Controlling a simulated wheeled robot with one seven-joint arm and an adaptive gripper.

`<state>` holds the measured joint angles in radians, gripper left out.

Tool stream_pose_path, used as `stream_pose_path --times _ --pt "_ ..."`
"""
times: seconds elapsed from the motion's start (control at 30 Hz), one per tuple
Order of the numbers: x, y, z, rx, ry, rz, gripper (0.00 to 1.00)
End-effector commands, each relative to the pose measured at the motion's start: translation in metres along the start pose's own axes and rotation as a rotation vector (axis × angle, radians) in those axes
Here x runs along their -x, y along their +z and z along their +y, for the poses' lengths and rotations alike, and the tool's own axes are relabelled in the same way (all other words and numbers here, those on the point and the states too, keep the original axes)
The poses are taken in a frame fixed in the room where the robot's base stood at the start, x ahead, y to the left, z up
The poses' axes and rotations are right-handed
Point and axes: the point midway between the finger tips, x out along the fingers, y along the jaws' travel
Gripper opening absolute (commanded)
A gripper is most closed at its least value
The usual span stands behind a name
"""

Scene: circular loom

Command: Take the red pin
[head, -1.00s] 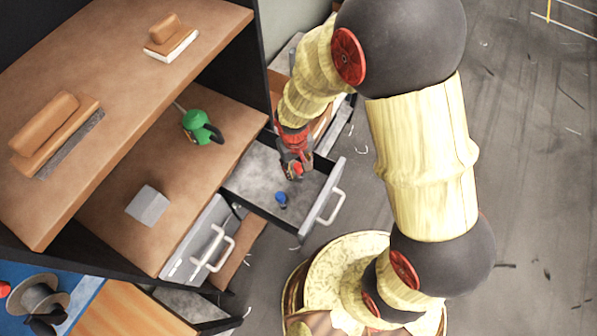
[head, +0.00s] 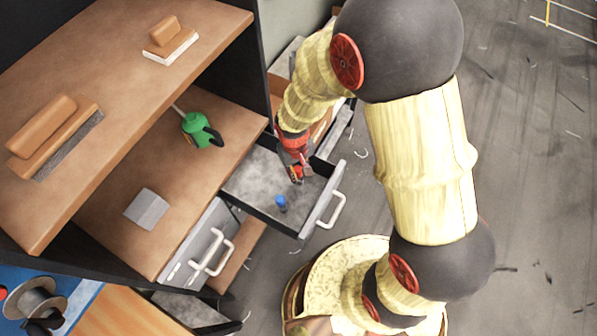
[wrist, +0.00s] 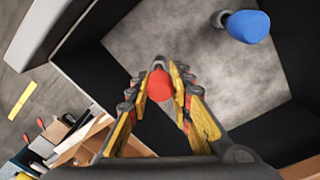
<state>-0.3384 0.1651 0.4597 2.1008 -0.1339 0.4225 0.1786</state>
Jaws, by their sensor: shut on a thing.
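The red pin (wrist: 160,86) is between the two fingertips of my gripper (wrist: 161,92) in the wrist view, its round red head facing the camera. My gripper is shut on it, inside the open drawer (wrist: 130,50). In the head view my gripper (head: 297,178) is over the right part of the open drawer (head: 250,175), and only a little red shows at its tips. Whether the pin touches the drawer floor is hard to tell.
A blue pin (head: 281,202) stands in the same drawer and also shows in the wrist view (wrist: 247,26). Dark drawer walls surround my gripper. A green tool (head: 200,130) and a grey block (head: 147,209) rest on the shelf beside it.

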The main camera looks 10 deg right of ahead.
Motion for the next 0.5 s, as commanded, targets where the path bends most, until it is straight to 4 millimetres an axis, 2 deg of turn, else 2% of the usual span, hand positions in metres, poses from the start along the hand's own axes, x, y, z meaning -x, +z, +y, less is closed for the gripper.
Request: stream_pose_path --times 0.13,0.5 --pt "-0.0001 0.0 0.0 0.0 0.0 0.0 0.0" --pt "0.0017 -0.0001 0.0001 0.0 0.0 0.0 0.0"
